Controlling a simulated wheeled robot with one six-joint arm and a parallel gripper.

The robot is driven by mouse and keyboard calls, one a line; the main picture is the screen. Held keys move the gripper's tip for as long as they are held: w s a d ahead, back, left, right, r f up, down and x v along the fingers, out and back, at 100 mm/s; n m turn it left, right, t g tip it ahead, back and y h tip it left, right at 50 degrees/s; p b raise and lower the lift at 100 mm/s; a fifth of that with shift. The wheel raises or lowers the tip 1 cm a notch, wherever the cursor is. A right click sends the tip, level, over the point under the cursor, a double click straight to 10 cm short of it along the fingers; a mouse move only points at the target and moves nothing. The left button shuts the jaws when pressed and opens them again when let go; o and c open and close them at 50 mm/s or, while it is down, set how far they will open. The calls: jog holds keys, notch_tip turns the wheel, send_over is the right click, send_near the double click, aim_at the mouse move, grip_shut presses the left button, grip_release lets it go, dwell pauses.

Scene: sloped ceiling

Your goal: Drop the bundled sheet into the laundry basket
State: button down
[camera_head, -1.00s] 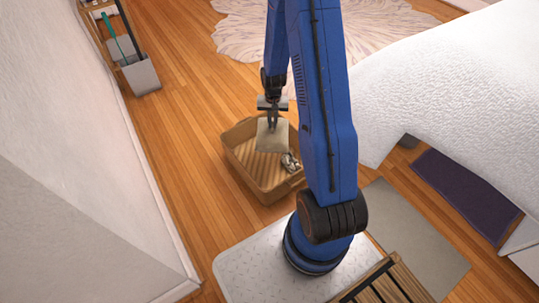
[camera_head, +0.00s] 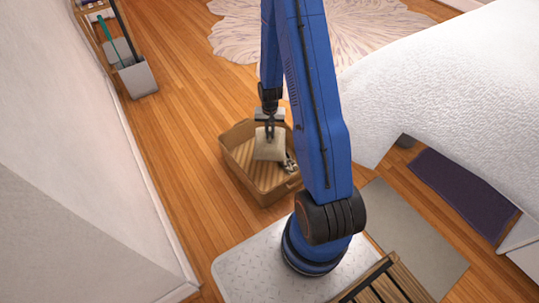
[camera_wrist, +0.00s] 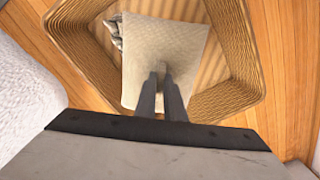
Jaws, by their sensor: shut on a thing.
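The bundled sheet (camera_head: 269,146) is a pale cream, folded-looking piece of cloth. My gripper (camera_head: 269,132) is shut on its upper edge, and the sheet hangs below the fingers. In the wrist view the sheet (camera_wrist: 165,48) spreads out beyond my fingertips (camera_wrist: 160,72). The laundry basket (camera_head: 245,178) is a brown woven, open-topped box on the floor. The sheet is over the basket's opening, within its rim as seen from the wrist view (camera_wrist: 240,60). I cannot tell whether the sheet touches the basket floor.
A small grey and white crumpled item (camera_head: 290,164) lies in the basket. Wooden floor left of the basket is clear.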

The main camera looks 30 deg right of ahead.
jog(key=c, duration=1.8)
grip_release()
jog(key=shift+o, duration=0.2)
notch_tip(320, 180, up, 17)
jog(key=shift+r, duration=0.2)
